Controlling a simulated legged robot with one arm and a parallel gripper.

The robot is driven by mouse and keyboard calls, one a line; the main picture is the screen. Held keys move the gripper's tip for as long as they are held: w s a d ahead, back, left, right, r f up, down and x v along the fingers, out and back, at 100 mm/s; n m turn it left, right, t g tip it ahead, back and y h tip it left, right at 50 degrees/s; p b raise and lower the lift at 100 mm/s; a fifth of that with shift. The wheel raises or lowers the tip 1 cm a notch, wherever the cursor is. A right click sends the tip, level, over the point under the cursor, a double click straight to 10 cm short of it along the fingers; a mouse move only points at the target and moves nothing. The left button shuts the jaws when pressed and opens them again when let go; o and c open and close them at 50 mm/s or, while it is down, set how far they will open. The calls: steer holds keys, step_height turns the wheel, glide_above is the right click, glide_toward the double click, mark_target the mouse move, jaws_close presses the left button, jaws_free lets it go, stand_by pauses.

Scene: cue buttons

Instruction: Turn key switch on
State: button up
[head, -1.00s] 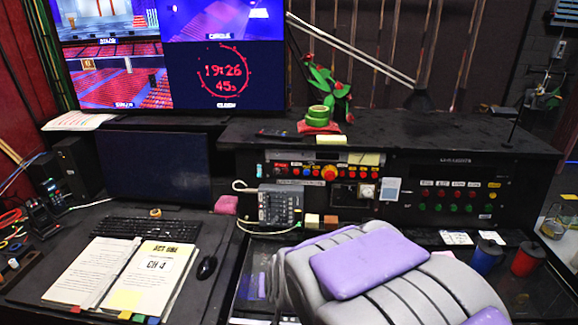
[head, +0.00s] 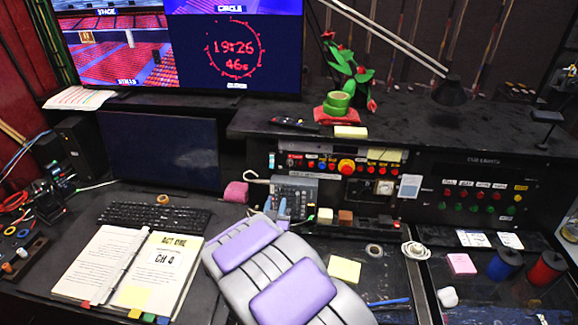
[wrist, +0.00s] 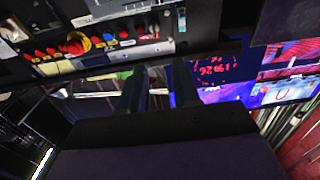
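The control panel (head: 345,163) on the console front carries a row of small red, blue and green buttons and one large red button with a yellow collar (head: 346,167). I cannot make out the key switch for certain among these controls. My gripper shows in the wrist view (wrist: 158,92) as two dark fingers set apart with nothing between them. The panel shows there upside down at the upper left (wrist: 95,45), beyond the fingers. In the head view my grey and purple arm hides most of the gripper, which is in front of the console below the button row.
A phone-like keypad box (head: 296,192) stands just beyond my arm. An open script binder (head: 140,265), keyboard (head: 155,215) and dark monitor (head: 160,150) are at the left. Red and blue spools (head: 547,268) stand at the right. A lamp (head: 450,92) overhangs the console top.

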steer(key=w, duration=0.5)
steer(key=w+d, duration=0.1)
steer(key=w, duration=0.4)
steer(key=w+b, duration=0.1)
steer(key=w, duration=0.4)
steer(key=shift+w+d, duration=0.15)
steer(key=shift+d, duration=0.15)
steer(key=shift+w+d+r, duration=0.1)
steer(key=shift+w+d, duration=0.25)
steer(key=shift+w, duration=0.25)
steer(key=shift+w+a, duration=0.1)
steer(key=shift+w, duration=0.15)
steer(key=shift+a, duration=0.45)
steer(key=shift+d, duration=0.4)
jaws_close()
steer(key=shift+a, duration=0.1)
